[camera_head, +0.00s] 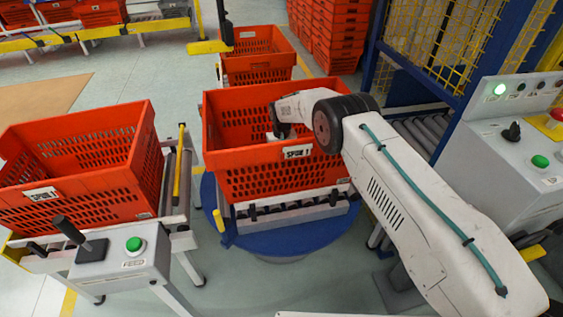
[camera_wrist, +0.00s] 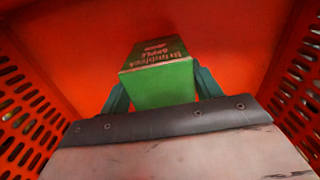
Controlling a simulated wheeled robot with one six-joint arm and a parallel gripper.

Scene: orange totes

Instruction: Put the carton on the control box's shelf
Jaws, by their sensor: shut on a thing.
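The carton (camera_wrist: 158,88) is a small green box with pale lettering, seen in the wrist view between the two dark green fingers of my gripper (camera_wrist: 162,82). My gripper is shut on it, inside an orange tote. The tote's red-orange floor and slotted walls surround it. In the head view my gripper (camera_head: 281,131) reaches down into the middle tote (camera_head: 265,181); the carton is hardly visible there, hidden by the tote and arm. The grey control box (camera_head: 500,178) stands at the right, with green buttons, a black knob and a red button.
The middle tote sits on a blue round turntable (camera_head: 290,238). Another orange tote (camera_head: 75,195) stands at the left, behind a small grey panel (camera_head: 122,268) with a lever and green button. A further tote (camera_head: 258,72) is behind. A yellow mesh fence (camera_head: 465,35) rises behind the control box.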

